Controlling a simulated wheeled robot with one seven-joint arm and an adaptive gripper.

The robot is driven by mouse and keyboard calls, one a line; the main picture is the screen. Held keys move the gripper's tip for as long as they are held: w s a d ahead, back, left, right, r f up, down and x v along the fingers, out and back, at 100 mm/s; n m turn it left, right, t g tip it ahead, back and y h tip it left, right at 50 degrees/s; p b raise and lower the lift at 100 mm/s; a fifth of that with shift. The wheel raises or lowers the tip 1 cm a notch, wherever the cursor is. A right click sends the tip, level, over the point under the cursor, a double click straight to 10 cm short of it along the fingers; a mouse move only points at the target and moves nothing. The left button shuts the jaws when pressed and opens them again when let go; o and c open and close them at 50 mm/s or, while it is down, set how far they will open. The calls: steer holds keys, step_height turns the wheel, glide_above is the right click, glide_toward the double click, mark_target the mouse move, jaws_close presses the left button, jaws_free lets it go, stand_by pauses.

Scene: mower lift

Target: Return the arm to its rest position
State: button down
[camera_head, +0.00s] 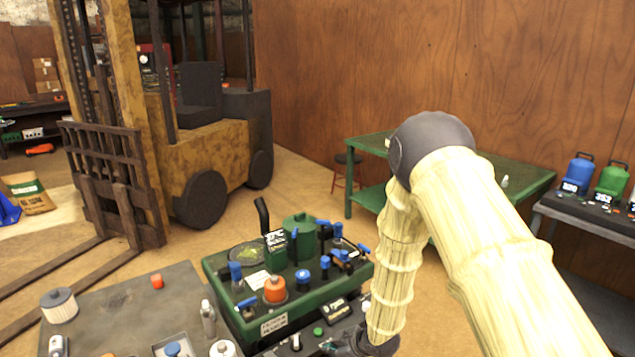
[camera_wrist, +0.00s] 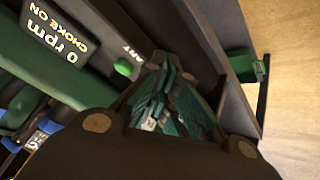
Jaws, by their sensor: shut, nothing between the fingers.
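My arm (camera_head: 480,215) reaches in from the lower right, bends at a dark elbow (camera_head: 430,138) and hangs down. My gripper (camera_head: 345,344) is at the bottom edge, low by the front of the green machine (camera_head: 222,285), and partly cut off. In the wrist view my gripper (camera_wrist: 178,95) shows shut fingers with nothing held. A dark panel reading "0 rpm" and "CHOKE ON" (camera_wrist: 60,42) is close by on the left. A green button (camera_wrist: 123,67) is just beyond the fingers; whether they touch is unclear.
A bench (camera_head: 130,300) with a filter and small bottles is at lower left. A yellow forklift (camera_head: 200,155) stands behind. A green table (camera_head: 515,170) is behind my arm. A side bench (camera_head: 590,215) with blue and green canisters is at right. Open floor lies between.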

steer(key=s+d+f+m+g+h, duration=0.1)
steer(key=s+d+f+m, duration=0.35)
steer(key=s, duration=0.55)
steer(key=s+d+f+m+g+h, duration=0.15)
steer(key=s+d+f+m, duration=0.35)
steer(key=s, duration=0.6)
steer(key=s+d+f+m+g+h, duration=0.1)
steer(key=s+d, duration=0.3)
steer(key=s, duration=0.7)
steer(key=s+d+f+m+g+h, duration=0.1)
steer(key=s+d+m, duration=0.3)
steer(key=s, duration=0.7)
steer(key=shift+d+f+g+h, duration=0.2)
steer(key=shift+d+g+h, duration=0.2)
steer(key=shift+g+h, duration=0.15)
steer(key=shift+s+d, duration=0.1)
